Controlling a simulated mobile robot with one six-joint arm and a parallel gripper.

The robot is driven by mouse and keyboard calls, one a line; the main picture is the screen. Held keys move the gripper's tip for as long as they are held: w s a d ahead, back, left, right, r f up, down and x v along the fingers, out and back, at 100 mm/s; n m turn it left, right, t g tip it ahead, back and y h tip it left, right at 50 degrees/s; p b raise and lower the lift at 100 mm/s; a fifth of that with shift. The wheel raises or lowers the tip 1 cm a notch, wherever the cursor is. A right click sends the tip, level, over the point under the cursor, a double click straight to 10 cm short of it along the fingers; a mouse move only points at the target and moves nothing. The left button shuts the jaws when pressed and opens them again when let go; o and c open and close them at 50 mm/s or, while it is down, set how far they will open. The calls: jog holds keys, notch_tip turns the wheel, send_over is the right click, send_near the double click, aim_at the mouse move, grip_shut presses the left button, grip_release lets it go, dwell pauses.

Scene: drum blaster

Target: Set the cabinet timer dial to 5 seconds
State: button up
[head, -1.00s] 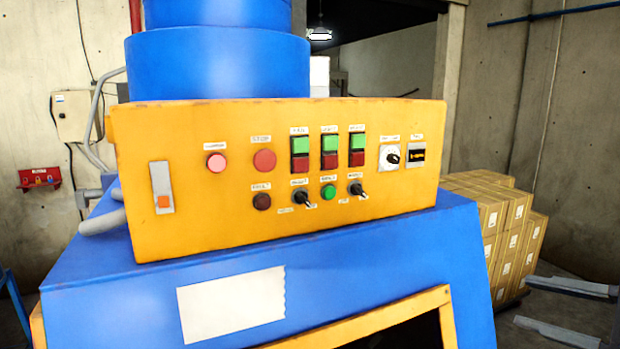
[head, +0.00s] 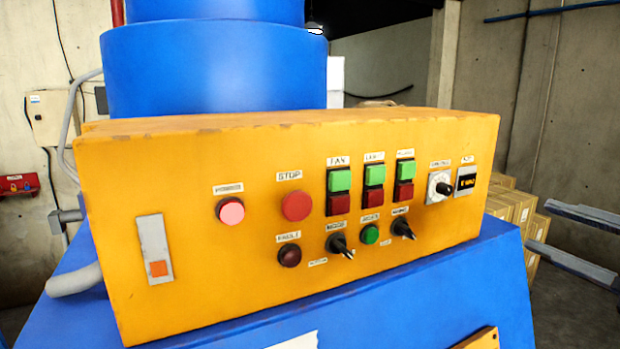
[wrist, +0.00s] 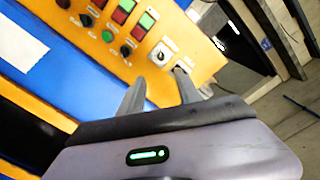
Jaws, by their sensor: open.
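The yellow control box (head: 200,290) fills the middle of the head view. Its timer dial (head: 438,188) is a white square plate with a black knob, near the right end of the front. The knob appears to point right; its markings are too small to read. In the wrist view, the dial (wrist: 161,54) is just beyond my gripper (wrist: 159,88). My gripper does not show in the head view.
Left of the dial are green and red button pairs (head: 405,181), a red stop button (head: 296,206) and black selector knobs (head: 403,229). Blue machine housing (head: 440,285) lies below. Grey metal bars (head: 572,265) and stacked boxes (head: 515,207) stand at the right.

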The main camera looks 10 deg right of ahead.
aim_at(450, 191)
jog(key=p+x, duration=0.4)
jog(key=x, duration=1.1)
jog(key=shift+w+r+p, duration=0.1)
jog(key=shift+p, duration=0.3)
jog(key=shift+w, duration=0.1)
jog(key=shift+c, duration=0.2)
grip_shut()
